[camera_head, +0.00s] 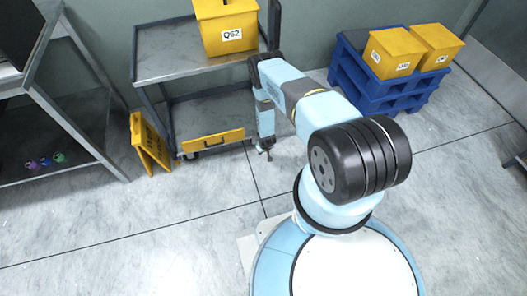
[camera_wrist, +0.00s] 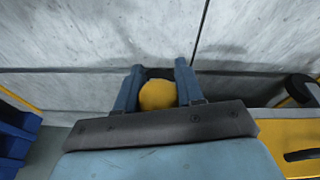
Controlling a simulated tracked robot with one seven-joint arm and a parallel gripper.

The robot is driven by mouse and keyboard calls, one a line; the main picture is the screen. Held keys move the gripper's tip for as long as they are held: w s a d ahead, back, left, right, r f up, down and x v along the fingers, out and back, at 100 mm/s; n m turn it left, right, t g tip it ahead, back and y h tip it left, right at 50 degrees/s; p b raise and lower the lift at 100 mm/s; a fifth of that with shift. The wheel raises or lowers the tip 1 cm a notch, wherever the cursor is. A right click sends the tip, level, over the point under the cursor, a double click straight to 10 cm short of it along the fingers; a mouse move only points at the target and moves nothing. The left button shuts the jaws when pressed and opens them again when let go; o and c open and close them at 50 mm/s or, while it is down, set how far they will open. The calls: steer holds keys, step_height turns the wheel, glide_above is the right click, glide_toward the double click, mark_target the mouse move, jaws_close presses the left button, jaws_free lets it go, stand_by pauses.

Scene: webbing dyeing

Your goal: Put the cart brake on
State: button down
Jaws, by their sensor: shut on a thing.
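The grey two-shelf cart (camera_head: 163,66) stands at the upper left of centre in the head view. A yellow panel with a dark slot (camera_head: 213,140) is at its low front edge; a yellow slotted panel also shows at the lower right of the wrist view (camera_wrist: 292,136). My gripper (camera_head: 265,151) hangs low by the cart's front right corner. In the wrist view my gripper (camera_wrist: 158,84) is shut on a rounded yellow piece (camera_wrist: 158,95) between its blue fingers. Whether this piece is the brake lever I cannot tell; its lower part is hidden by my gripper.
A yellow box (camera_head: 226,30) sits on the cart's top. A yellow folding sign (camera_head: 150,145) stands left of the cart. A blue pallet stack (camera_head: 376,92) with yellow boxes (camera_head: 392,52) is at the right. Grey shelving (camera_head: 75,120) is at the left. The front floor is clear.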

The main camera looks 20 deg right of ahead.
steer(key=shift+w+a+r, duration=0.15)
steer(key=shift+w, duration=0.25)
steer(key=c, duration=1.1)
jaws_free()
steer(key=o, duration=0.4)
steer(key=shift+s, duration=0.2)
steer(key=v, duration=1.3)
steer(key=shift+r, duration=0.2)
steer(key=shift+c, duration=0.4)
